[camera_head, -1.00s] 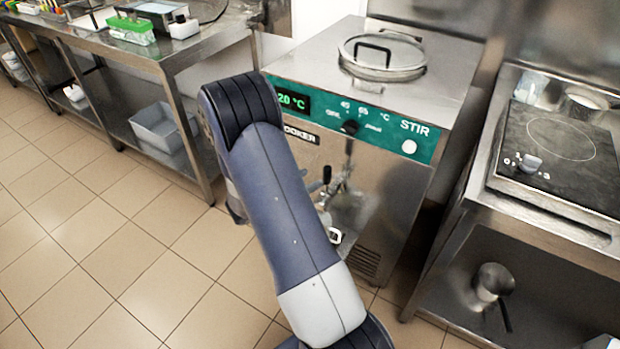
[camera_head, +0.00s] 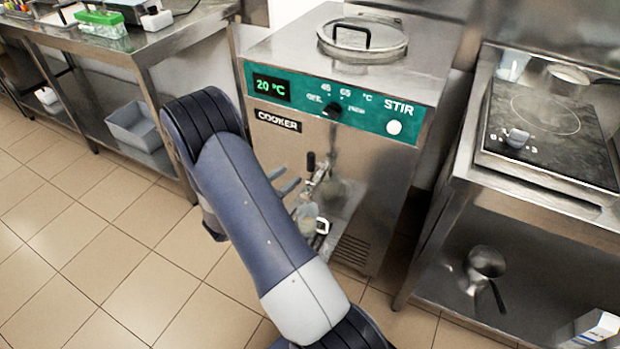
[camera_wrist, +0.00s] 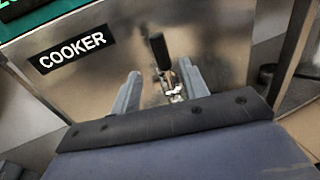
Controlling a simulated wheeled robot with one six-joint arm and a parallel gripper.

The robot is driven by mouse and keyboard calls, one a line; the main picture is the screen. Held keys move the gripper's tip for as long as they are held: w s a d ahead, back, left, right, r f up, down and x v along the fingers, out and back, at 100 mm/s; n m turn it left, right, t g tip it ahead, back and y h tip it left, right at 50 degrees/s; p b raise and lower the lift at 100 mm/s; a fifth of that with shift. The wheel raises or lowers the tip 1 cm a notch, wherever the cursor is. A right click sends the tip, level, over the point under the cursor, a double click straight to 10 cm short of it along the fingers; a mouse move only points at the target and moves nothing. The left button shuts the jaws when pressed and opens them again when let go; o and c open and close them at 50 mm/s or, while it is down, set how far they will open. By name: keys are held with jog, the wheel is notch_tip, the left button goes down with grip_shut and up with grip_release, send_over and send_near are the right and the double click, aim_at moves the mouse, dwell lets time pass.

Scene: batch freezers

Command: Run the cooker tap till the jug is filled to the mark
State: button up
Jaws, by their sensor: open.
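The steel cooker (camera_head: 345,130) has a green panel reading 20 °C. Its tap (camera_head: 317,182) sticks out of the front with a black lever (camera_head: 311,161) standing roughly upright; the lever also shows in the wrist view (camera_wrist: 159,50). A pale jug (camera_head: 307,216) with a light handle (camera_head: 322,227) is below the tap, partly hidden by my arm. Its mark and fill level cannot be made out. My gripper (camera_wrist: 161,70) is open and empty, its fingers pointing at the cooker front. In the wrist view the tap lies between the fingers; no contact can be made out.
A steel bench (camera_head: 140,50) with a grey bin (camera_head: 140,124) on its lower shelf stands to the left. A hob (camera_head: 545,130) on a steel stand is to the right, with a pan (camera_head: 485,263) below. Tiled floor is free in front on the left.

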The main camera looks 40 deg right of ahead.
aim_at(308, 162)
jog(key=shift+h, duration=0.3)
jog(key=d, duration=0.3)
jog(key=w+d, duration=0.1)
jog(key=d, duration=0.6)
jog(key=shift+w+d+f+p, duration=0.15)
jog(key=shift+w+p, duration=0.05)
jog(key=shift+p, duration=0.15)
grip_shut()
